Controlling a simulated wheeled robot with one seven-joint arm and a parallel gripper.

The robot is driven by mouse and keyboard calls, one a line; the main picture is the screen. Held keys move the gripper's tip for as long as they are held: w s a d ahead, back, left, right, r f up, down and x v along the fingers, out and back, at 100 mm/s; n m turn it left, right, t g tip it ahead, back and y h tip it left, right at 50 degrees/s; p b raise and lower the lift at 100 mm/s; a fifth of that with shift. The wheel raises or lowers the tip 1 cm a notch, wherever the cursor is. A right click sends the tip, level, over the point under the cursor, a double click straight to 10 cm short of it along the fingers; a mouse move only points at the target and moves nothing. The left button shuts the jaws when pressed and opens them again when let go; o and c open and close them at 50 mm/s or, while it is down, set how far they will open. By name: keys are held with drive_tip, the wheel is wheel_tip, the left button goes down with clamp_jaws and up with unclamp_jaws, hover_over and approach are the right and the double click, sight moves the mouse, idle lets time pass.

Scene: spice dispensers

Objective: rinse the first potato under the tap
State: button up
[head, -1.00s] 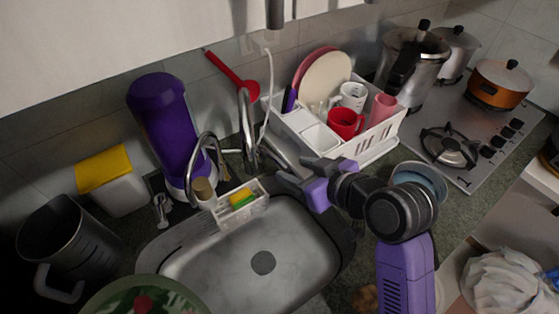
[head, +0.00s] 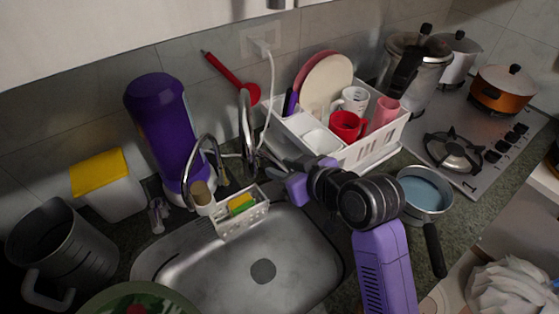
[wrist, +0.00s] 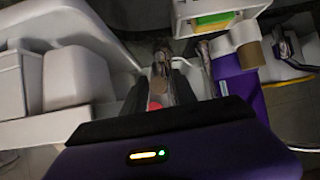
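My gripper (head: 277,164) is at the back right of the sink (head: 205,280), close beside the base of the tall chrome tap (head: 247,125). In the wrist view its fingers (wrist: 160,85) appear apart, with a shiny metal piece and a small red patch between or beyond them. I cannot tell whether they touch the metal. No potato is clearly visible in the current views. The sink basin shows only its round drain (head: 263,271). No water stream is visible.
A white caddy with a sponge (head: 241,205) hangs at the sink's back edge. A white dish rack (head: 375,150) stands right of the tap, a purple dispenser (head: 160,125) left. A blue-lined pan (head: 425,193) is right of my arm. A green bowl (head: 140,300) is front left.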

sight(281, 163)
drive_tip(key=c, duration=0.5)
drive_tip(key=shift+o, duration=0.2)
drive_tip(key=shift+w+a+r+p, duration=0.1)
drive_tip(key=shift+w+r+p, duration=0.05)
drive_tip(key=shift+r+p, duration=0.6)
drive_tip(key=o, duration=1.1)
drive_tip(key=shift+f, duration=0.1)
drive_tip(key=shift+c, duration=0.2)
drive_tip(key=shift+p+v, duration=0.8)
drive_tip(key=shift+v, duration=0.35)
drive_tip(key=shift+p+v, duration=1.35)
drive_tip(key=shift+v, duration=1.05)
